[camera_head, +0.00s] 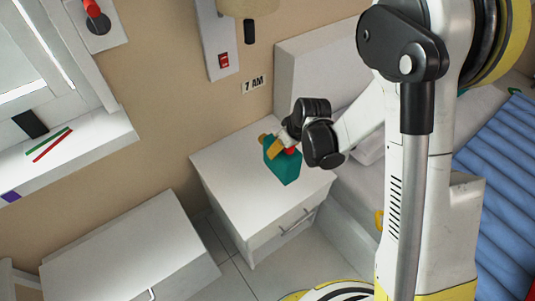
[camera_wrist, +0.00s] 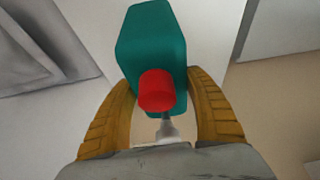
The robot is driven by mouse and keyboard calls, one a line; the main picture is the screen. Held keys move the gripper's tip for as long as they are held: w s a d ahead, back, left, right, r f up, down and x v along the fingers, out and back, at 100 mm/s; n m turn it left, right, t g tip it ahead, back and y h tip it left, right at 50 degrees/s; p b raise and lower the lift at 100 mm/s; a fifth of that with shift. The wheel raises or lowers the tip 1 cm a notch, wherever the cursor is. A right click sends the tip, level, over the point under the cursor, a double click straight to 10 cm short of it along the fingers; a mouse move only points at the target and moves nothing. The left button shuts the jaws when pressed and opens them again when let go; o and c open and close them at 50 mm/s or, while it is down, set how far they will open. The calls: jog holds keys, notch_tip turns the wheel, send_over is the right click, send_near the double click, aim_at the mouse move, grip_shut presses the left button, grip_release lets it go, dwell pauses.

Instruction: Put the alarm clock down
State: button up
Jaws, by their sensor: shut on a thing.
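The alarm clock (camera_head: 287,170) is a teal box with a red knob or button. In the wrist view the teal clock (camera_wrist: 152,45) sits between my two yellow fingers (camera_wrist: 162,112), with the red knob (camera_wrist: 157,91) facing the camera. The fingers partly cover its lower sides.
The nightstand top has free room left and in front of the clock. A white cabinet (camera_head: 130,255) stands at lower left. A bed with a blue cover (camera_head: 500,170) is at right.

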jog(key=w+a+f+b, duration=0.5)
jog(key=w+a+f, duration=0.1)
jog(key=f, duration=0.3)
jog(key=shift+w+f, duration=0.15)
jog(key=shift+w, duration=0.15)
jog(key=shift+f, duration=0.15)
jog(key=o, duration=1.4)
